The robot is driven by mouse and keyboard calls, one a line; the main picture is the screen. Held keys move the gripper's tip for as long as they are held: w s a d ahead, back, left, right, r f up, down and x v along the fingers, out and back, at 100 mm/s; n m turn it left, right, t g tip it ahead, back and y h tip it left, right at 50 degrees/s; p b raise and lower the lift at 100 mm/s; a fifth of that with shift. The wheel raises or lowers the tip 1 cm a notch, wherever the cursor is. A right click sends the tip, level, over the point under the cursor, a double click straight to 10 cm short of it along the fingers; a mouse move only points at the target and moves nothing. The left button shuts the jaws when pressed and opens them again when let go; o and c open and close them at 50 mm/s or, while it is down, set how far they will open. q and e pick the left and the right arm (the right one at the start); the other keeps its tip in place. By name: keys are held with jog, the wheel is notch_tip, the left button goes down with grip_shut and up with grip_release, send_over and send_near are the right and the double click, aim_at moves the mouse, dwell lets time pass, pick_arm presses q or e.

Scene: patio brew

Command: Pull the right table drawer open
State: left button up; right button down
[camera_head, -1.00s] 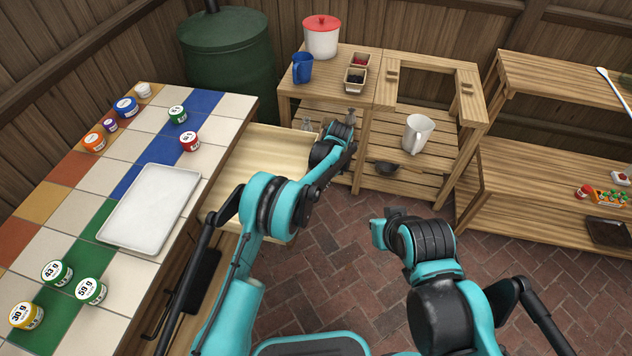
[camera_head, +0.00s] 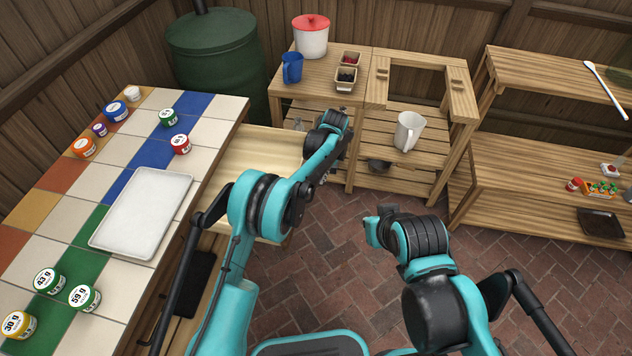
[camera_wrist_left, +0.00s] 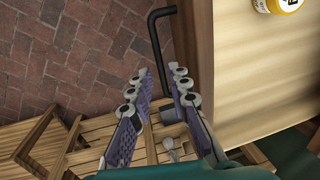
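The tiled table (camera_head: 30,250) stands at the left. Its right drawer (camera_head: 250,150) is pulled out, and its pale wooden inside shows in the head view, partly covered by my left arm. In the left wrist view, the drawer inside (camera_wrist_left: 260,75) is at the right, behind its brown front. The black bar handle (camera_wrist_left: 160,50) stands out from that front. My left gripper (camera_wrist_left: 158,85) has its two fingers apart, with the handle's end between them; contact cannot be told.
A white tray (camera_head: 140,212) and several labelled jars stand on the table. A yellow-banded jar (camera_wrist_left: 278,4) shows in the wrist view. A wooden shelf unit (camera_head: 365,105) with a white jug (camera_head: 408,132) stands beyond. The brick floor (camera_head: 340,260) is clear.

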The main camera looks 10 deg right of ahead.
pick_arm(q)
notch_tip(320, 180, up, 8)
jog(key=d, duration=0.1)
jog(key=shift+s+d, duration=0.15)
jog(key=shift+s, duration=0.1)
jog(key=shift+f, duration=0.15)
jog(key=s+a+r+n+t+h, duration=0.1)
jog(key=s+a+r, duration=0.5)
jog(key=a+r, duration=0.35)
jog(key=s+a+r+n+t+h, duration=0.1)
jog(key=s+a+r+t, duration=0.1)
jog(key=s+a+r, duration=0.55)
jog(key=s+a+f+n+t, duration=0.1)
jog(key=s+a, duration=0.5)
jog(key=s, duration=0.3)
jog(key=s+a+f+t, duration=0.2)
jog(key=s+a, duration=0.4)
jog(key=s, duration=0.2)
jog(key=shift+s+a+f+n, duration=0.2)
jog(key=shift+s+a+n, duration=0.1)
jog(key=shift+s+n, duration=0.1)
